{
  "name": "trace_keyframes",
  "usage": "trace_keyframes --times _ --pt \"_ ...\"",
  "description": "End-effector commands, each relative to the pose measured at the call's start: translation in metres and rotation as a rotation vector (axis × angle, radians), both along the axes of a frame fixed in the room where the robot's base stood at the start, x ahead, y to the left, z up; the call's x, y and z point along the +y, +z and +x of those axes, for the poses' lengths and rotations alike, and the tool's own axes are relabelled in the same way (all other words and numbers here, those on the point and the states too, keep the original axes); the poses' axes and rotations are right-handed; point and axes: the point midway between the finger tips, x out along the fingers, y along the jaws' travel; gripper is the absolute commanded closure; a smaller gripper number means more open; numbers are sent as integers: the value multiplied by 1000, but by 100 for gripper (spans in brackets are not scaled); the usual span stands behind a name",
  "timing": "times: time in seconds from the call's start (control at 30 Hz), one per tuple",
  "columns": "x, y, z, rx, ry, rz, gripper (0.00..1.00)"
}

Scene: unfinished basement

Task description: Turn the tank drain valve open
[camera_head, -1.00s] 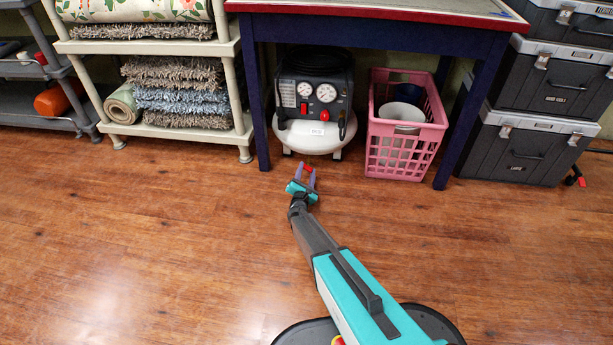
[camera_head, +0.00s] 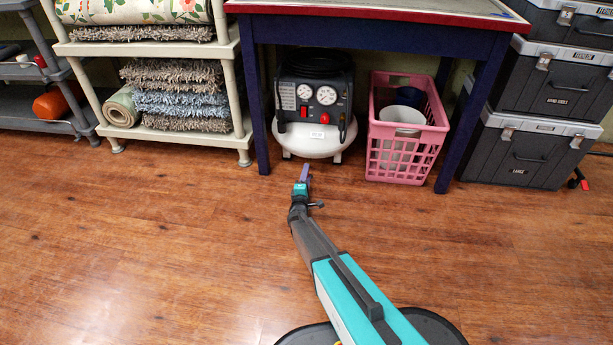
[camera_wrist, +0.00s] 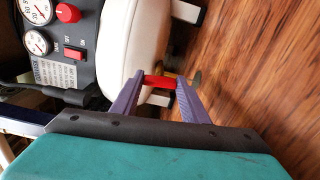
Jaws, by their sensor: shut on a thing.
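The air compressor stands under the blue table, with its white tank (camera_head: 310,142) low down; the tank also shows in the wrist view (camera_wrist: 118,42). The red drain valve handle (camera_wrist: 159,82) is below the tank's edge in the wrist view. My gripper (camera_wrist: 161,78) has its purple fingers on either side of the red handle and is shut on it. In the head view my gripper (camera_head: 304,173) is low in front of the tank, turned so one finger mostly covers the other. The handle is hidden there.
A pink crate (camera_head: 400,150) stands right of the compressor, with a blue table leg (camera_head: 462,125) beside it. Another table leg (camera_head: 255,120) and a shelf of rugs (camera_head: 195,138) are on the left. Black tool boxes (camera_head: 530,150) are stacked at right. The floor in front is clear.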

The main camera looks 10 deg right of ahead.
Motion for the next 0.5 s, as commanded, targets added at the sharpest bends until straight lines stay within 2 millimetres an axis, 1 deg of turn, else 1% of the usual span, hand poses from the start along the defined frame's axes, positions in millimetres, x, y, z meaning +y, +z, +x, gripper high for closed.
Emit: trace_keyframes --times 0.2,0.5 --pt "3 -1 -1 -27 4 86 82" --pt "3 -1 -1 -37 5 118 82"
